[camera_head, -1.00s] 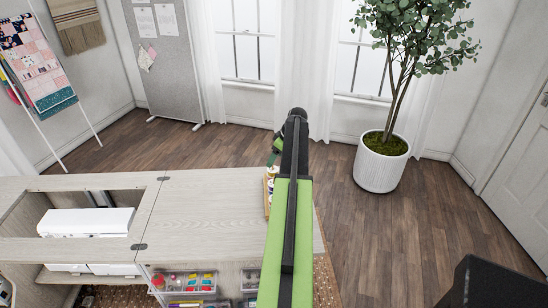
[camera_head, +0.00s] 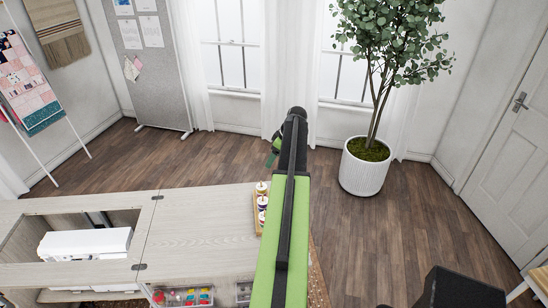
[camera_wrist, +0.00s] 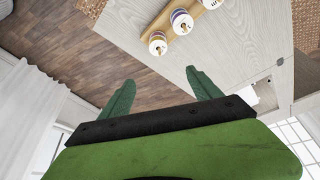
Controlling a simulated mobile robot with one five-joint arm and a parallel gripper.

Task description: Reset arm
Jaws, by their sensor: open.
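My gripper (camera_wrist: 156,98) shows in the wrist view as two green fingers spread apart, with nothing between them. In the head view my green and black arm reaches up the middle of the picture, and the gripper end (camera_head: 274,152) is small and partly hidden behind the black wrist. The gripper is beyond the far edge of the cabinet top, over the floor.
The sewing cabinet (camera_head: 200,225) has a pale top with a white sewing machine (camera_head: 85,243) in its opening. A wooden tray (camera_head: 258,226) of thread spools (camera_head: 262,203) sits at its right edge. A potted tree (camera_head: 365,170) stands right; the wood floor (camera_head: 420,230) is partly open.

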